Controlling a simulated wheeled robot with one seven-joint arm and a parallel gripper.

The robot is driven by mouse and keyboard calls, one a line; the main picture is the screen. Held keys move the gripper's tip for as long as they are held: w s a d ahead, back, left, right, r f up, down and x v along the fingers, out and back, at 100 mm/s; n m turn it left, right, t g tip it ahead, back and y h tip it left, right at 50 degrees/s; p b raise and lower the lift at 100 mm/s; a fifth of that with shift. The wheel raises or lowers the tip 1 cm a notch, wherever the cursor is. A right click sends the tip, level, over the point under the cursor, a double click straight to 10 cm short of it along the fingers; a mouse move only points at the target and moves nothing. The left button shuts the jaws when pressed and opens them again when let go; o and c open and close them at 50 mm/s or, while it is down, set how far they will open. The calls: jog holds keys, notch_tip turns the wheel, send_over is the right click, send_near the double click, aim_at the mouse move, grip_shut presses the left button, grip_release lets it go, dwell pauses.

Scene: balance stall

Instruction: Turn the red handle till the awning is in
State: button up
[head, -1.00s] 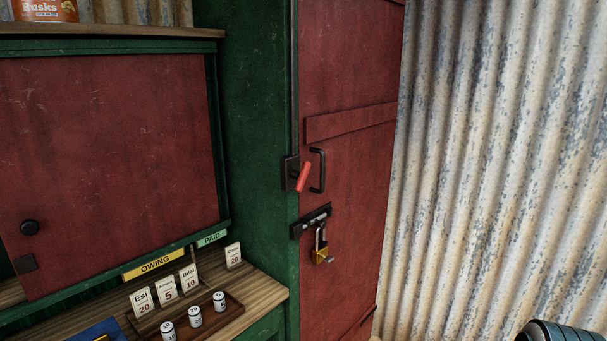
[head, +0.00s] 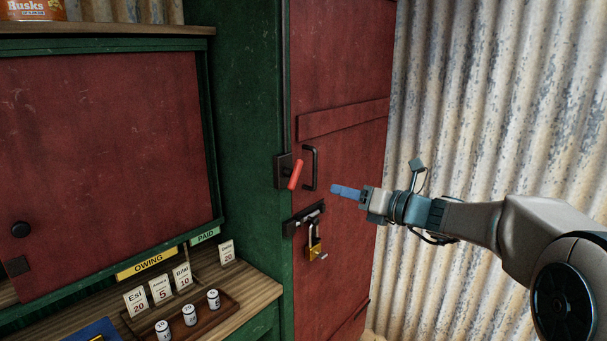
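The red handle (head: 296,175) is a short red grip on a dark plate at the left edge of the red door (head: 340,75). It is tilted, its top leaning slightly right. My gripper (head: 338,190) is to the right of the red handle and apart from it in the picture, with its blue fingertips pointing left toward the handle. I see the fingers edge-on, so whether they are open or shut is unclear. The awning does not show in this view.
A black pull (head: 314,168) stands beside the handle. Below are a bolt (head: 305,219) and a brass padlock (head: 314,247). A shelf (head: 262,290) with cards and small cylinders is at lower left. Corrugated metal wall (head: 480,90) is at the right.

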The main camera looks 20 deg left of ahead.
aim_at(299, 174)
jog(key=shift+m, duration=0.5)
jog(key=p+x, duration=0.1)
jog(key=x, duration=0.3)
jog(key=p+x, duration=0.1)
jog(key=x, duration=0.4)
jog(key=r+p+x, duration=0.1)
jog(key=x, duration=0.4)
jog(key=shift+w, duration=0.45)
grip_shut()
